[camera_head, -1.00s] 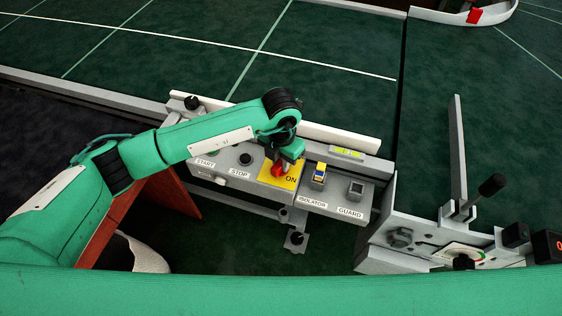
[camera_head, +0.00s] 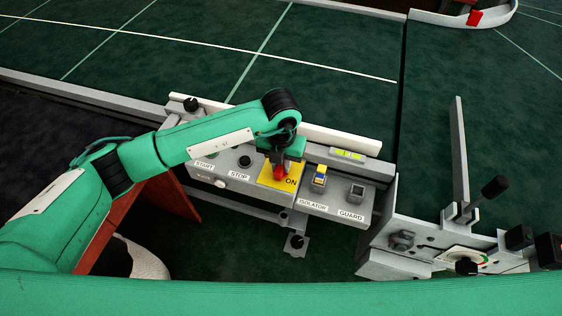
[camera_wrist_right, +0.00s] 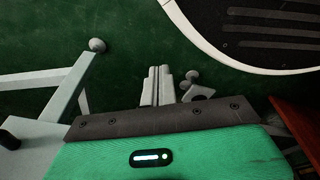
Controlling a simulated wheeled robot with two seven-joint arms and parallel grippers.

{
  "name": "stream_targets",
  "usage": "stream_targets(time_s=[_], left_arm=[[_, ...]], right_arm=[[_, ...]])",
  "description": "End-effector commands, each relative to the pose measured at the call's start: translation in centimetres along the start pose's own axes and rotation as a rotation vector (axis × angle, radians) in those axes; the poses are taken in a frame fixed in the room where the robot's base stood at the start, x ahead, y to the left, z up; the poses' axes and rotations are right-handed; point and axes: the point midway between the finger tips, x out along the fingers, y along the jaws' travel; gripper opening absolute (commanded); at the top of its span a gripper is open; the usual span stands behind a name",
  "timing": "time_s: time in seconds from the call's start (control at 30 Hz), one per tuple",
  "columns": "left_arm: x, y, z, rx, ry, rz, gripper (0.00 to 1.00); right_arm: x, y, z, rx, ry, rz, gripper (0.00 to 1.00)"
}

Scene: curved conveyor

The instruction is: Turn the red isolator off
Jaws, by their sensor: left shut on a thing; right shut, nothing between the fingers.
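The red isolator knob (camera_head: 281,172) sits on a yellow plate (camera_head: 267,181) marked ON, on the grey control panel. My left gripper (camera_head: 279,163) comes down from above and is shut on the knob, hiding part of it. The exact angle of the knob is hard to make out. My right gripper (camera_wrist_right: 157,84) is shut and empty in the right wrist view, over the dark green floor. It does not show in the head view.
START and STOP buttons (camera_head: 245,161) are left of the knob. A yellow-and-blue switch (camera_head: 319,176) and the GUARD switch (camera_head: 356,191) are on its right. A black-knobbed lever (camera_head: 490,190) stands at the far right. The green conveyor belt (camera_head: 300,60) lies behind.

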Motion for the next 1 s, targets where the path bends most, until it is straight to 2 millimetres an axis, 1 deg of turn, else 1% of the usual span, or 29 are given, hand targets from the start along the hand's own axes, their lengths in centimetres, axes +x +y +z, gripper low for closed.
stream_targets(time_s=[0.1, 0.13, 0.23, 0.5, 0.63, 0.77, 1.0], left_arm=[[-0.2, 0.0, 0.2, -0.003, -0.005, -0.001, 0.00], [-0.2, 0.0, 0.2, -0.003, -0.005, -0.001, 0.22], [-0.2, 0.0, 0.1, -0.002, -0.004, -0.001, 0.42], [-0.1, 0.0, 0.1, 0.000, -0.002, 0.000, 0.42], [-0.8, 0.0, 0.1, 0.000, -0.004, -0.001, 0.42], [-2.9, 0.0, 0.1, 0.002, -0.006, -0.001, 0.42], [-8.5, 0.0, 0.1, 0.001, -0.006, 0.000, 0.42]], right_arm=[[0.0, 0.0, 0.0, 0.000, 0.000, 0.000, 0.00], [0.0, 0.0, 0.0, 0.000, 0.000, 0.000, 0.00], [0.0, 0.0, 0.0, 0.000, 0.000, 0.000, 0.00], [0.0, 0.0, 0.0, 0.000, 0.000, 0.000, 0.00], [0.1, 0.0, 0.1, 0.000, -0.002, 0.000, 0.00], [0.1, 0.0, 0.1, 0.001, -0.006, -0.001, 0.00], [-0.9, -0.3, -0.9, 0.003, -0.004, -0.004, 0.00]])
